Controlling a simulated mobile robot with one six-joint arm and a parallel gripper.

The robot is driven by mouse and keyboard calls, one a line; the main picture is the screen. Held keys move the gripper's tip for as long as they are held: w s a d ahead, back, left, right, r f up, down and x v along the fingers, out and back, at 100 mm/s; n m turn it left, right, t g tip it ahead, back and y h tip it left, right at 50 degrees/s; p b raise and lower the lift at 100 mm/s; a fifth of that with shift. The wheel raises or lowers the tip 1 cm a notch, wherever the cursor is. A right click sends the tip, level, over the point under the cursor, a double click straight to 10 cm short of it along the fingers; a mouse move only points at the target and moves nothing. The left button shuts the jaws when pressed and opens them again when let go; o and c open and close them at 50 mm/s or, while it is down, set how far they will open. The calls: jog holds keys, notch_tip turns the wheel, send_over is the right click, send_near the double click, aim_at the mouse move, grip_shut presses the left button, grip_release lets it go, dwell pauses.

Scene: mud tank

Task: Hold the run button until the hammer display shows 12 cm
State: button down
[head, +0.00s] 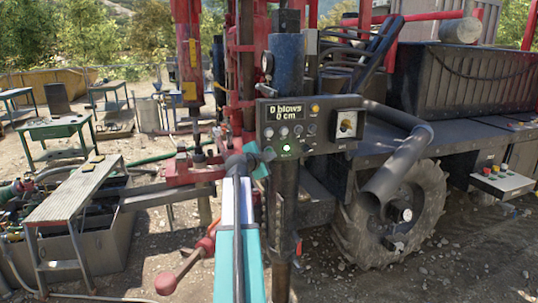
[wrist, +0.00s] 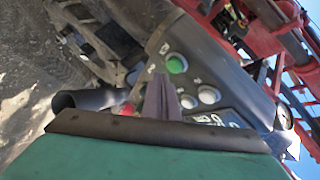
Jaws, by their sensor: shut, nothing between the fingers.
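My gripper (head: 268,153) is at the panel's lower left, just left of the green button. In the wrist view, my shut, empty fingers (wrist: 160,80) end just short of the button in the picture. I cannot tell whether they touch the panel.
A yellow button (head: 315,108) and a gauge-like box (head: 347,125) are on the panel's right part. The red rig mast (head: 240,60) stands behind my gripper. A thick grey pipe (head: 395,165) and a large tyre (head: 425,205) are to the right.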

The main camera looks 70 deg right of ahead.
jog(key=shift+w+d+f+b, duration=0.1)
jog(key=shift+w+d+b, duration=0.15)
jog(key=shift+b, duration=0.45)
jog(key=shift+w+d+b, duration=0.4)
jog(key=shift+d+b, duration=0.1)
jog(key=shift+b, duration=0.5)
dwell(6.3)
